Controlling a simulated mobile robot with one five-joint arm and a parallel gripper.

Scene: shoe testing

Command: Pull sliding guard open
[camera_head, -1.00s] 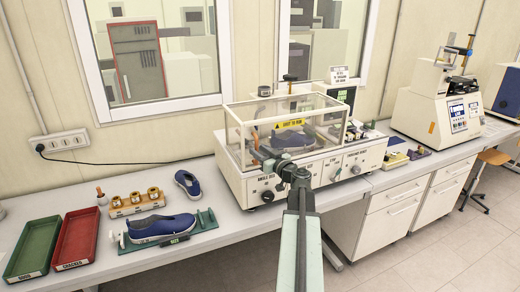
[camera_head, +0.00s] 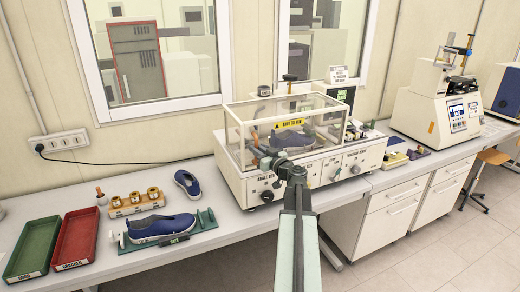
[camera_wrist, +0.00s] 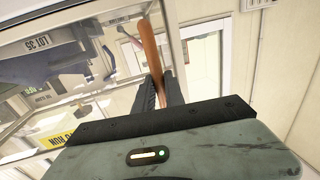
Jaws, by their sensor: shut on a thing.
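The sliding guard (camera_head: 238,128) is a clear box with a pale frame and a yellow label, over the tester on the bench. It stands over a blue shoe (camera_head: 291,138). Its brown handle (camera_wrist: 149,45) runs between my dark fingers in the wrist view. My gripper (camera_wrist: 160,88) is shut on this handle. In the head view my gripper (camera_head: 258,152) is at the guard's left front, and the handle is mostly hidden there. The guard's clear panel (camera_wrist: 118,75) is left of the handle in the wrist view.
Knobs line the tester's front (camera_head: 310,176). To the left are a blue shoe on a green fixture (camera_head: 160,228), a red tray (camera_head: 76,236), a green tray (camera_head: 31,249) and a second blue shoe (camera_head: 187,183). Bare bench (camera_head: 226,218) lies between the fixture and tester.

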